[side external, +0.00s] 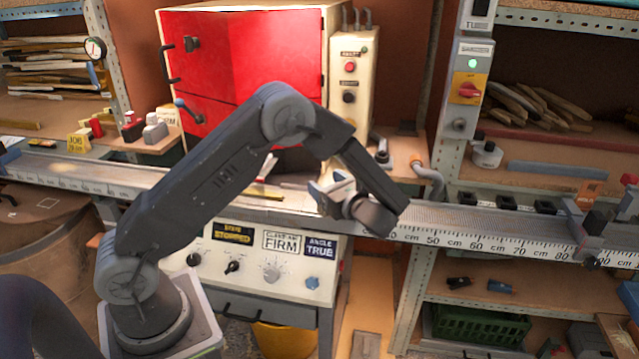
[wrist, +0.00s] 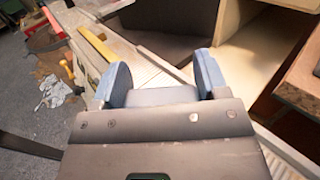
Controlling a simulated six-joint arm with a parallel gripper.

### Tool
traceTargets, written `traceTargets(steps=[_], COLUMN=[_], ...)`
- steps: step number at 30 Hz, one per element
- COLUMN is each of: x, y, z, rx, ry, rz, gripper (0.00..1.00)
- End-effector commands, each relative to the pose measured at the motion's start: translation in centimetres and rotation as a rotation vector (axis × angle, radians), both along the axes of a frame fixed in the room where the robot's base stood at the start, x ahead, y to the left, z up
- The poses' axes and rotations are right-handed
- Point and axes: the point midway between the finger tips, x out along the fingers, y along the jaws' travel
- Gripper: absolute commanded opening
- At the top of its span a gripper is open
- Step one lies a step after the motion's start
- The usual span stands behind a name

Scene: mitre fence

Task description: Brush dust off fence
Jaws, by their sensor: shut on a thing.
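The long grey metal fence (side external: 470,222), marked with a cm scale, runs across the side view behind my arm, with my arm hiding part of its middle. My gripper (side external: 333,187) is in front of the red-doored machine, close over the fence's middle. In the wrist view my gripper's blue fingertips (wrist: 162,80) stand apart, with a grey thing (wrist: 162,97) between them that they are shut on. Its kind is not clear, and I cannot make out brush bristles. Whether it touches the fence is hidden. Dust on the fence is too small to tell.
A machine with red doors (side external: 245,60) stands behind the fence. A cream control panel (side external: 270,265) is below it. A clamp-like stop (side external: 583,230) sits at the fence's right end. Shelves (side external: 555,165) with wood offcuts stand at right. A yellow strip (wrist: 92,44) shows in the wrist view.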

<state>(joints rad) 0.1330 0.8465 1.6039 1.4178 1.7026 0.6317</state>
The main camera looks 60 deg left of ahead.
Motion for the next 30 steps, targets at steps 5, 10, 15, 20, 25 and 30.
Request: traceTargets(steps=[5,10,15,20,25,30], x=[1.1,1.1,-0.1,-1.2,-1.6,-1.6], y=[-1.1,-1.1,0.1,1.2,1.5,1.5], z=[0.1,0.1,0.0,-0.1,-0.2,-0.3], rx=[0.000,0.001,0.002,0.001,0.000,0.000], ry=[-0.001,0.001,0.002,0.001,0.000,0.001], rz=[0.000,0.001,0.002,0.001,0.001,0.001], gripper=[0.41,0.41,0.41,0.41,0.41,0.41])
